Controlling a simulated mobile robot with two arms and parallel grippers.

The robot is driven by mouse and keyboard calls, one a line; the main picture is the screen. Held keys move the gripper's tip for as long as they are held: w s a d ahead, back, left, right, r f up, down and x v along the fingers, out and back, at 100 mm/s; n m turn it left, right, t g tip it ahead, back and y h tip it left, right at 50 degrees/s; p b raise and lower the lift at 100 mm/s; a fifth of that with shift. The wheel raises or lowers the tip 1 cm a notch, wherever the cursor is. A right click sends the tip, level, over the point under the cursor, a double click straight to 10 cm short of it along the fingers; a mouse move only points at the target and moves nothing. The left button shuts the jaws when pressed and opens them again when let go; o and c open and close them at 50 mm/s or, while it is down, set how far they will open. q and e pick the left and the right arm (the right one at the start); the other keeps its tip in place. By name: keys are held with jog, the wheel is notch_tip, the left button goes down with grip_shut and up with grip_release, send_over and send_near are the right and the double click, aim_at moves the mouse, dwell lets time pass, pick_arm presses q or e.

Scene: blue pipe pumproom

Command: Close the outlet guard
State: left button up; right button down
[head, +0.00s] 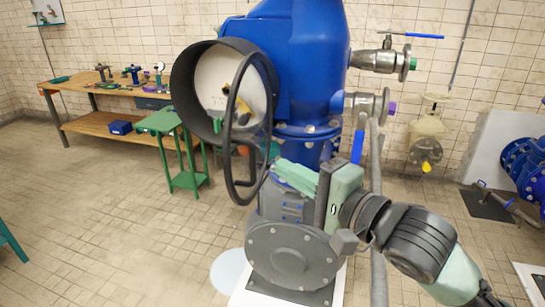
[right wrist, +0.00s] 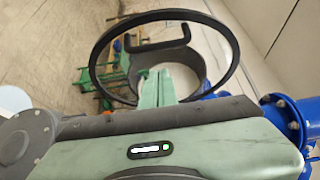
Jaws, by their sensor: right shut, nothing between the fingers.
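The outlet guard looks like the dark ring (head: 233,125) with an inner bent bar. It stands swung out in front of the round outlet (head: 180,85), a dark collar with a pale inside on the blue pump body. A gap shows between ring and outlet at the left. My right gripper (head: 282,172) is shut and empty, just right of the ring's lower part, its fingers pointing left. In the right wrist view the fingertips (right wrist: 154,76) lie within the outline of the ring (right wrist: 229,41); I cannot tell whether they touch it. My left gripper is not in view.
A grey pump housing (head: 290,255) stands below the gripper. A grey vertical pipe (head: 377,210) and a blue-handled valve (head: 385,60) are at the right. A green stand (head: 160,122) and a wooden workbench (head: 115,90) are at the left.

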jog(key=shift+s+a+p, duration=0.1)
jog(key=shift+a+p, duration=0.3)
jog(key=shift+a, duration=1.1)
